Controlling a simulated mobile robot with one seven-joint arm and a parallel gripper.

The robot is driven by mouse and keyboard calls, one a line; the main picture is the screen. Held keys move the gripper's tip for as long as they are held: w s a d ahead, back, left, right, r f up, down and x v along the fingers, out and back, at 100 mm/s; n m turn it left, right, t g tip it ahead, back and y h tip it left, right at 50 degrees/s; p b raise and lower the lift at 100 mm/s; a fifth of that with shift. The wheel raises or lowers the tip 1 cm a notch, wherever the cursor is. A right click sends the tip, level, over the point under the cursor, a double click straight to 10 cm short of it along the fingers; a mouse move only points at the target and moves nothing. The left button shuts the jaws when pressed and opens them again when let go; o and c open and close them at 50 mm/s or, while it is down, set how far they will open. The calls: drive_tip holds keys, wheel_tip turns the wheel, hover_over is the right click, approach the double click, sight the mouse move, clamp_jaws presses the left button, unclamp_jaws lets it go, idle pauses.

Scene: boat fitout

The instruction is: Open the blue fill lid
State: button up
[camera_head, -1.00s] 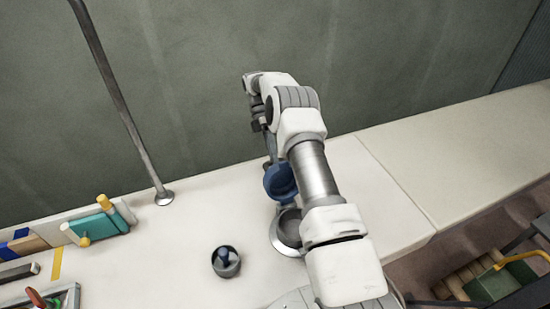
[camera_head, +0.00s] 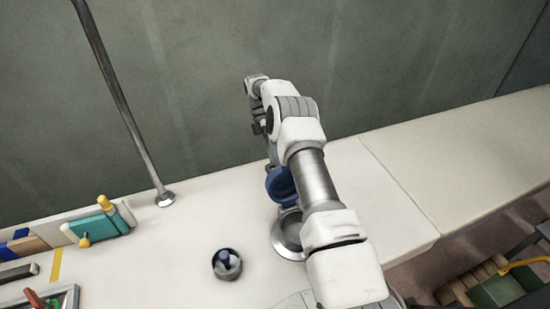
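The blue fill lid (camera_head: 281,186) stands raised on the far side of a round metal fill ring (camera_head: 284,236), partly hidden behind my arm. The ring's dark opening shows below the lid. My gripper (camera_head: 269,150) points down just above and behind the lid, mostly hidden by my arm. I cannot tell whether its fingers touch the lid or whether they are open.
A small round cup with a blue piece inside (camera_head: 226,264) sits left of the ring. A metal post (camera_head: 122,105) rises at the left. Teal and wooden blocks (camera_head: 98,228) lie far left. The white counter at right (camera_head: 455,150) is clear.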

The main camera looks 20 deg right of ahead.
drive_tip(key=s+d+r, duration=0.7)
drive_tip(key=d+r, duration=0.2)
drive_tip(key=r, duration=0.2)
drive_tip(key=shift+s, duration=0.15)
drive_tip(key=shift+d, duration=0.1)
idle(0.7)
